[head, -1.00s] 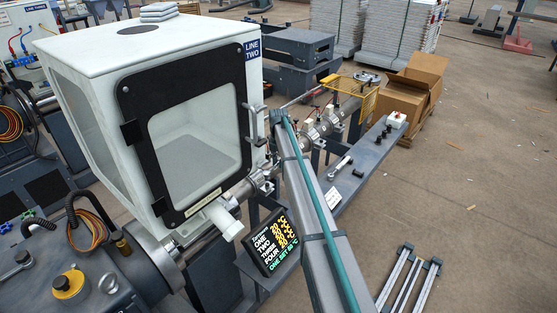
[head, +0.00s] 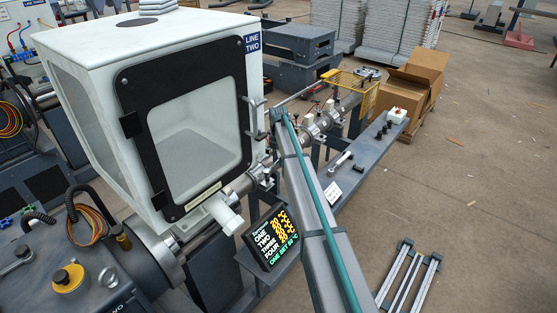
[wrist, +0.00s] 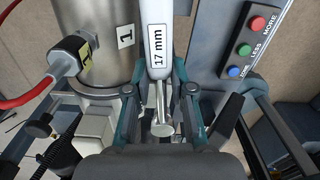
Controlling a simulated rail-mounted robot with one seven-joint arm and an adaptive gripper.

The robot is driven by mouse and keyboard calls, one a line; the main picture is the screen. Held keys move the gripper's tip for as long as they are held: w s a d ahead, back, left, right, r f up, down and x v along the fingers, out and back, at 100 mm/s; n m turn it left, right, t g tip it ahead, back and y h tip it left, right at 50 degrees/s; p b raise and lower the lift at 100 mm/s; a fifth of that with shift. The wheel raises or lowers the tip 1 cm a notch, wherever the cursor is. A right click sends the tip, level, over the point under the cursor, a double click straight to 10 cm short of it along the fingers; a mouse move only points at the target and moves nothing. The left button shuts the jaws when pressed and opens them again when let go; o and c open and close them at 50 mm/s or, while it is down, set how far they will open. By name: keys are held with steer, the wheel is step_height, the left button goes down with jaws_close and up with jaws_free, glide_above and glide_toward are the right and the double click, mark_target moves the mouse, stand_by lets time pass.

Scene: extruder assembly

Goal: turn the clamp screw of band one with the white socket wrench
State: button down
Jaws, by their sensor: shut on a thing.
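In the wrist view my gripper (wrist: 159,75) is shut on the white socket wrench (wrist: 157,35), which carries a "17 mm" label. The wrench's thin metal end with a round flat tip (wrist: 162,130) points down the picture between the teal fingers. Band one (wrist: 98,38), a shiny metal cylinder with a "1" tag, stands just left of the wrench. Its clamp screw cannot be made out, and I cannot tell whether the wrench touches it. In the head view my arm crosses the middle and my gripper cannot be made out.
A red cable with a plug (wrist: 72,55) joins band one at the left. A button panel (wrist: 252,45) stands close on the right. In the head view a white enclosure (head: 85,50) and a temperature display (head: 270,238) flank the barrel.

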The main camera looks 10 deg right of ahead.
steer(key=shift+f+b, duration=0.45)
steer(key=shift+f, duration=0.75)
steer(key=s+m, duration=1.3)
steer(key=m, duration=0.6)
steer(key=shift+s+a+m, duration=0.2)
steer(key=shift+a+m, duration=0.2)
steer(key=shift+a, duration=0.05)
steer(key=shift+w+d+n, duration=0.1)
steer(key=shift+d+n, duration=0.1)
steer(key=shift+n, duration=0.1)
stand_by(0.6)
steer(key=shift+r+p, duration=0.7)
steer(key=shift+r, duration=0.45)
stand_by(1.3)
steer(key=shift+w, duration=0.1)
